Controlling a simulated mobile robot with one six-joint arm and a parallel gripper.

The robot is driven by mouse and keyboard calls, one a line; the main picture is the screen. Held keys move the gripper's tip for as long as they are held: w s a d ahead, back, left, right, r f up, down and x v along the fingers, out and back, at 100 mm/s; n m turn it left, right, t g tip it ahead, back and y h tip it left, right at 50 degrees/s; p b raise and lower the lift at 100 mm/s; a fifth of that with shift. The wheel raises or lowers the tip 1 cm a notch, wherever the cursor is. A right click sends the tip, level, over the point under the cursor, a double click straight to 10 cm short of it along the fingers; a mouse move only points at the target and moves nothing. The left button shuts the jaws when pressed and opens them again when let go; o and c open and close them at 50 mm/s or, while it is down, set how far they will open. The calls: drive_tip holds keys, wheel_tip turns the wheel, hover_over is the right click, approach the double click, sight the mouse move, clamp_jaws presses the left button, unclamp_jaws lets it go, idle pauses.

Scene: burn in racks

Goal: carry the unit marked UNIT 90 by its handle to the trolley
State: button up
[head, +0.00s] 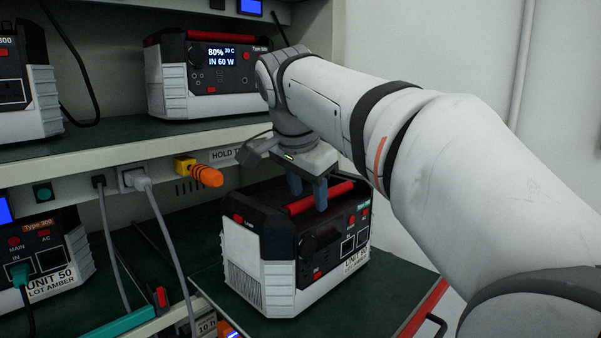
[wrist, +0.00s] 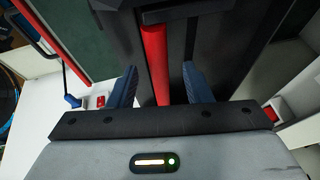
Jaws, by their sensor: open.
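A white and black power unit (head: 265,262) with a red top handle (head: 328,196) stands upright below my gripper in the head view. Its front label (head: 356,259) begins with UNIT, but the number is too small and slanted to read surely. My gripper (head: 308,196) points down at the handle, with its blue fingers apart. In the wrist view the red handle (wrist: 155,62) runs between the two open fingers of my gripper (wrist: 158,84), one on each side, with small gaps. The fingers are not closed on it.
Rack shelves stand behind and left, with a Type 300 unit (head: 213,75) above and UNIT 50 (head: 45,262) left. Grey cables and an orange plug (head: 207,176) hang close by.

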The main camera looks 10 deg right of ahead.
drive_tip(key=shift+w+d+f, duration=0.1)
drive_tip(key=shift+w+f, duration=0.05)
drive_tip(key=shift+f, duration=0.2)
drive_tip(key=shift+c, duration=0.4)
